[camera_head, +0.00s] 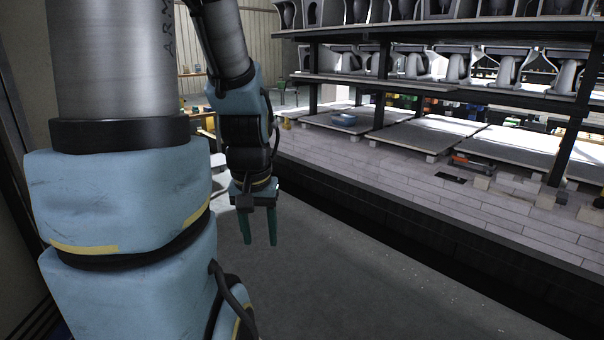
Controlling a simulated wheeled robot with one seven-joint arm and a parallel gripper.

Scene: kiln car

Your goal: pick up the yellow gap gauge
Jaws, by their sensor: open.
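My gripper (259,242) hangs pointing down in front of the kiln car, left of the picture's middle. Its two green fingers are apart, with nothing between them. It is over the grey floor, clear of the car's near edge. I cannot make out a yellow gap gauge for certain. A small orange-red item (473,164) lies on the car deck at the right, too small to tell what it is.
The kiln car deck (400,185) of pale bricks runs across the right. Dark posts and shelves bearing grey ceramic pieces (415,66) rise above it. Grey floor (370,280) is clear in front.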

